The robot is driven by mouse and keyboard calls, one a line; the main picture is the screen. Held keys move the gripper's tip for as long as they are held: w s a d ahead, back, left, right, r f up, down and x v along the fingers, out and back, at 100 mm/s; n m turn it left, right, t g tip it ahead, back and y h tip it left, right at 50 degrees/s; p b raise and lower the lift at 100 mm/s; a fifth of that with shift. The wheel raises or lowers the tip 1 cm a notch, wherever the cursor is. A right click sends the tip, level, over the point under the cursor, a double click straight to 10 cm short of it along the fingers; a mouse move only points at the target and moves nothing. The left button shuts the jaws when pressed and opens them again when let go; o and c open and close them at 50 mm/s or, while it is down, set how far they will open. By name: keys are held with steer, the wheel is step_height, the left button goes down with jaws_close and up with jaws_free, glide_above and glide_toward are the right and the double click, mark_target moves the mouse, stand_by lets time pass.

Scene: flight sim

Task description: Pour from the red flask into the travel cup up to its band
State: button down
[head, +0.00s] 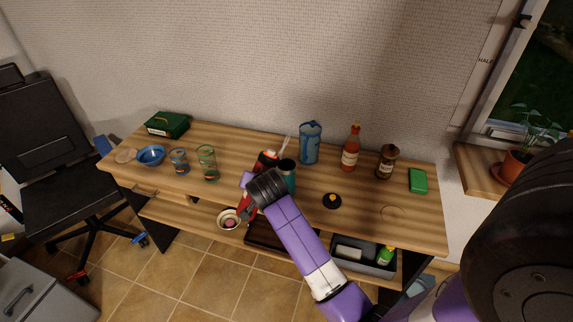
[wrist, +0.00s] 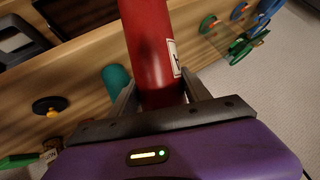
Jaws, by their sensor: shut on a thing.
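The red flask (head: 264,162) is in my gripper, above the table beside the travel cup. In the wrist view the red flask (wrist: 150,45) runs from between the fingers to the top edge, with a white label on one side. My gripper (wrist: 160,95) is shut on it; in the head view my wrist hides much of my gripper. The teal travel cup (head: 288,176) stands on the table just right of the flask, partly hidden by my arm. It also shows in the wrist view (wrist: 115,77). Its band and contents are hidden.
A black lid with an orange knob (head: 332,201) lies right of the cup. A blue tumbler (head: 310,145), red bottle (head: 351,150) and brown jar (head: 386,162) stand behind. Glasses (head: 207,165) and a blue bowl (head: 151,155) are left. The front right tabletop is mostly clear.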

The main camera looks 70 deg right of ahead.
mark_target(259, 170)
steer(key=shift+s+d+f+y, duration=0.1)
steer(key=shift+d+y, duration=0.2)
steer(key=shift+y, duration=0.1)
stand_by(0.4)
steer(key=shift+r+m+t+y+p, duration=0.4)
steer(key=shift+r+m+p, duration=0.1)
steer(key=shift+r, duration=0.05)
stand_by(0.4)
steer(key=shift+r, duration=0.25)
steer(key=shift+r+y, duration=0.1)
steer(key=shift+y, duration=0.4)
steer(key=shift+a+r+m+t+y+p, duration=0.1)
steer(key=shift+r+m+t+y+p, duration=0.25)
steer(key=shift+r+y, duration=0.2)
steer(key=shift+r+m+t+y, duration=0.55)
steer(key=shift+r+m+y, duration=0.1)
steer(key=shift+r+y, duration=0.45)
stand_by(3.8)
